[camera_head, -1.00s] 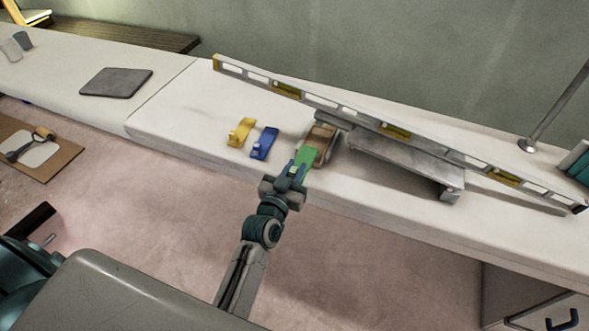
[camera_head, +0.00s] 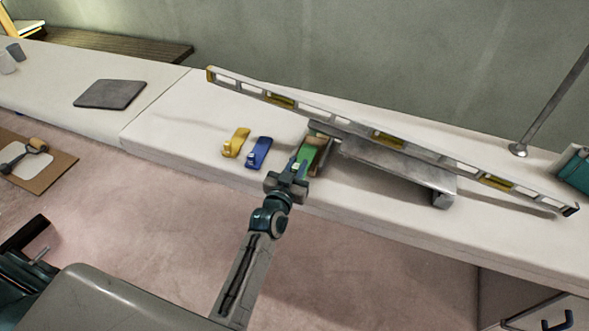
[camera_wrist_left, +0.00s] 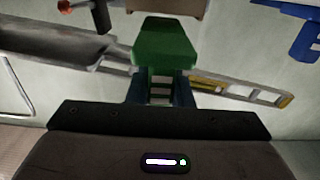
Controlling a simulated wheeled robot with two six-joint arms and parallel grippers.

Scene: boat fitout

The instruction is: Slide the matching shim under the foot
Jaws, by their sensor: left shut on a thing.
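My left gripper (camera_head: 298,172) is shut on the green shim (camera_head: 309,154) and holds it at the near edge of the worktop. The green shim also fills the middle of the left wrist view (camera_wrist_left: 165,45). Its far end is close beside a brown block (camera_head: 325,157) near the left end of a grey metal plate (camera_head: 400,163); I cannot tell whether they touch. The plate's right foot (camera_head: 443,198) shows, but its left foot is largely hidden. A yellow shim (camera_head: 236,142) and a blue shim (camera_head: 259,152) lie to the left. My right gripper is not in view.
A long spirit level (camera_head: 345,127) lies tilted across the plate. A metal post (camera_head: 518,149) stands at the right, with a teal object (camera_head: 575,172) near it. A dark grey pad (camera_head: 110,94) lies far left.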

